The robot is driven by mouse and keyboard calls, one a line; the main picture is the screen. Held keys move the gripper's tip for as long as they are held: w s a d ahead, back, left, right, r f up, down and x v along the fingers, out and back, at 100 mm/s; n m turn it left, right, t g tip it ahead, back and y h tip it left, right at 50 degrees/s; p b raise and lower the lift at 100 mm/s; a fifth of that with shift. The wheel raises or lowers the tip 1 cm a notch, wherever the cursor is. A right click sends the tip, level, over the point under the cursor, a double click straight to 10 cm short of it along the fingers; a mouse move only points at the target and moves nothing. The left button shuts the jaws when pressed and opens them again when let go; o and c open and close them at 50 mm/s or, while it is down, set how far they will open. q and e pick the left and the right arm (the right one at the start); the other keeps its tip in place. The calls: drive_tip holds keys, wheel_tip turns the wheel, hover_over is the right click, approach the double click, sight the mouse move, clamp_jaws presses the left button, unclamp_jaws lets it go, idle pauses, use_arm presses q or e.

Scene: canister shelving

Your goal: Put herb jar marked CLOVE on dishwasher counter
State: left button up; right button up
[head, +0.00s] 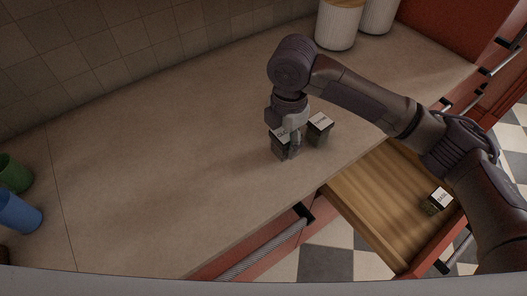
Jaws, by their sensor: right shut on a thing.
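A second dark jar (319,130) with a pale label stands upright on the counter just right of the gripper. A third similar jar (437,200) is in the open drawer (375,205). The labels are too small to read, so I cannot tell which is CLOVE. My left gripper is not in view.
A blue cup (18,212) and a green cup (14,174) stand at the left edge. Two white canisters (338,25) stand at the back. The counter's middle and left are clear. The open wooden drawer juts out at the right, by a dishwasher handle (262,250).

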drive_tip(key=a, duration=0.1)
drive_tip(key=a+f, duration=0.1)
drive_tip(key=a, duration=0.1)
drive_tip(key=a+f, duration=0.1)
drive_tip(key=shift+w+a+f+p, duration=0.15)
drive_tip(key=shift+a+p, duration=0.05)
drive_tip(key=shift+p, duration=0.1)
drive_tip(key=shift+a+f, duration=0.1)
drive_tip(key=shift+f, duration=0.1)
wheel_tip(320, 180, down, 3)
drive_tip(key=shift+f+p, duration=0.1)
drive_tip(key=shift+p, duration=0.5)
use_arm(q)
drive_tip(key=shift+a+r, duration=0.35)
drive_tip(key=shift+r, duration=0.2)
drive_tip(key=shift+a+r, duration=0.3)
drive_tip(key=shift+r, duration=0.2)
use_arm(e)
drive_tip(key=shift+f, duration=0.35)
drive_tip(key=shift+f, duration=0.1)
drive_tip(key=o, duration=1.2)
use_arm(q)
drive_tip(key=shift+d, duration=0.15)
